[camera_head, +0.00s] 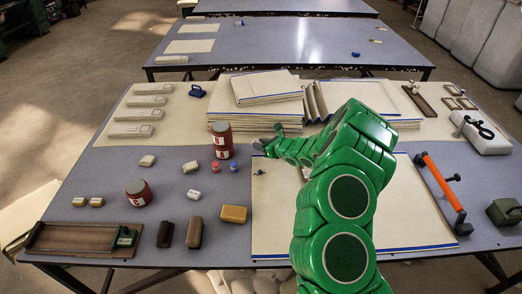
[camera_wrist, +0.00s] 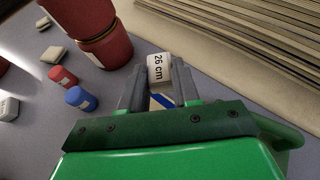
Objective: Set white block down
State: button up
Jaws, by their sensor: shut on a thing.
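My gripper (camera_head: 265,146) is above the table, near the left front of the stacked cloths. In the wrist view its two grey fingers (camera_wrist: 159,80) are shut on a white block (camera_wrist: 159,66) with "26 cm" printed on it. The block sits between the fingertips with its printed face toward the camera. In the head view I cannot make out the held block. Another small white block with dark marks (camera_head: 193,195) lies on the table to the left, and it also shows at the left edge of the wrist view (camera_wrist: 8,107).
Two stacked red jars (camera_head: 222,140) stand left of my gripper, with a red cap (camera_head: 216,168) and a blue cap (camera_head: 234,167) in front. Cloth stacks (camera_head: 258,115) lie behind. A large flat cloth (camera_head: 275,220) lies below. Bare grey table (camera_head: 100,170) shows at left.

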aim_at(261, 155)
jog(key=shift+w+f, duration=0.15)
jog(key=shift+w+f, duration=0.1)
jog(key=shift+f, duration=1.55)
jog(key=shift+f, duration=0.4)
jog(key=o, duration=1)
